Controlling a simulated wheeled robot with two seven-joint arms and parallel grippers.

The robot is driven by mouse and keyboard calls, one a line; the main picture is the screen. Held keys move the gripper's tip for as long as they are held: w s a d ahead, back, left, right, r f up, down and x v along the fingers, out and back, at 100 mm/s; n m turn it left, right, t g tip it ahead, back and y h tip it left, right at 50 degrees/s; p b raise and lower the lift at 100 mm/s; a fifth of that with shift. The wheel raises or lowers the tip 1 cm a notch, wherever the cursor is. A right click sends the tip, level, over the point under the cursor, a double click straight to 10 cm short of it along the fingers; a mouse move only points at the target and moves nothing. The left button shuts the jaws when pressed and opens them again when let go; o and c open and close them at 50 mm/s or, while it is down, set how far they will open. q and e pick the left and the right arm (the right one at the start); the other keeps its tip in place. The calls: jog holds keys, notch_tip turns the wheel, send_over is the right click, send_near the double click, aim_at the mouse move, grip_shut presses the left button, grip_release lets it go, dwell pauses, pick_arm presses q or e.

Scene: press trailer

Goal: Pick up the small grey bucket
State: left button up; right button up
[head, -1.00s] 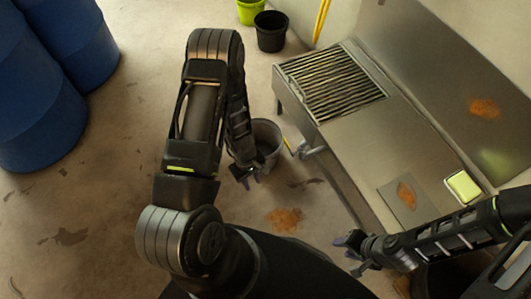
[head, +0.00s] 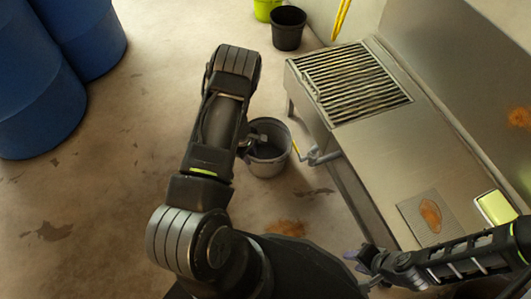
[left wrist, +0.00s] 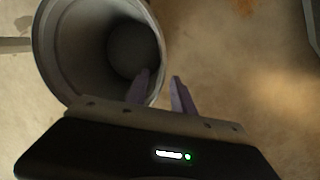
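The small grey bucket (head: 271,168) stands upright on the concrete floor, left of the metal bench. My left gripper (left wrist: 160,77) is open at the bucket's rim. In the left wrist view one purple finger overlaps the opening of the bucket (left wrist: 84,42) and the other shows against the floor outside it. I cannot tell whether either finger touches the wall. In the head view my left forearm hides part of this gripper and the bucket's left side. My right gripper (head: 358,268) is low beside the bench's front edge, apart from the bucket, its fingers apart and empty.
The metal bench (head: 350,140) with a grate (head: 352,80) stands right of the bucket, a tap-like fitting (head: 322,157) sticking out towards it. A black bucket (head: 289,30) and a lime-green bucket (head: 266,9) stand behind. Blue barrels (head: 45,90) are left, with open floor between.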

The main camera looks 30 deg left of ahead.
aim_at(254, 164)
pick_arm(q)
jog(key=shift+w+f, duration=0.1)
jog(key=shift+f, duration=0.55)
jog(key=f+b, duration=0.1)
jog(key=f, duration=0.2)
jog(key=f+b, duration=0.1)
jog(key=f, duration=0.1)
jog(key=shift+w+d+f+b, duration=0.1)
jog(key=shift+w+d+b, duration=0.2)
jog(key=shift+w+d, duration=0.05)
jog(key=shift+c, duration=0.2)
grip_shut()
dwell(1.1)
